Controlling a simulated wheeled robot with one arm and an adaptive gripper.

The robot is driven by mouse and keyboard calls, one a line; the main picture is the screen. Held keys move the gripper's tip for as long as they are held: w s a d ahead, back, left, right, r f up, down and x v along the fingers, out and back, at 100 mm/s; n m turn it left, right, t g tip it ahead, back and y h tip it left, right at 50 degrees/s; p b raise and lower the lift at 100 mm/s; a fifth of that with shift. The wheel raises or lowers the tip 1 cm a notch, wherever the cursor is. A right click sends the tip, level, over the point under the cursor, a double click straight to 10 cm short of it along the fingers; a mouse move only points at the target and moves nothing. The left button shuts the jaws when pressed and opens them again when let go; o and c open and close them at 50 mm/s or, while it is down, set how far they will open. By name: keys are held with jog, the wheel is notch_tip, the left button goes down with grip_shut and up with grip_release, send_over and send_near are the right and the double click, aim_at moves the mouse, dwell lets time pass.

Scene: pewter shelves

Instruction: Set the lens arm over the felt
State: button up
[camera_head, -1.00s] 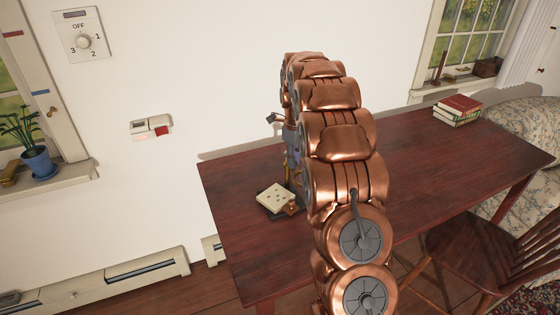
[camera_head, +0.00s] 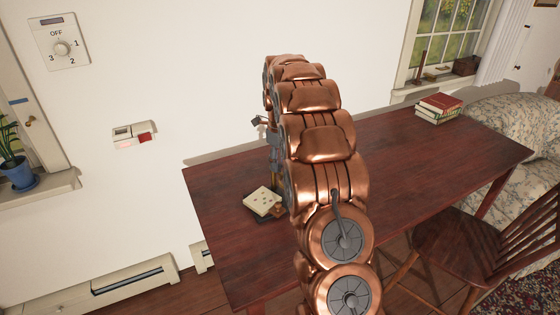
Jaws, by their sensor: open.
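A cream square plate (camera_head: 263,201) with several dark spots lies on a dark base (camera_head: 266,219) near the left end of the table. I cannot tell whether it is the felt. A small dark piece (camera_head: 258,121) juts out left above it, beside my arm. I cannot tell whether it is the lens arm. My copper arm arches over the table and hides much of this spot. Grey parts at its far end look like my gripper (camera_head: 274,145), open, above and slightly right of the plate. Its fingertips are hidden, and I see nothing held.
The dark red wooden table (camera_head: 415,160) is clear in its middle and right. Books (camera_head: 438,108) lie at its far right. A wooden chair (camera_head: 470,250) stands at the front right, with a floral sofa (camera_head: 510,125) behind. The wall carries a dial (camera_head: 60,48) and a small box (camera_head: 134,135).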

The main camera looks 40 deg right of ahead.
notch_tip(320, 180, up, 12)
dwell(0.8)
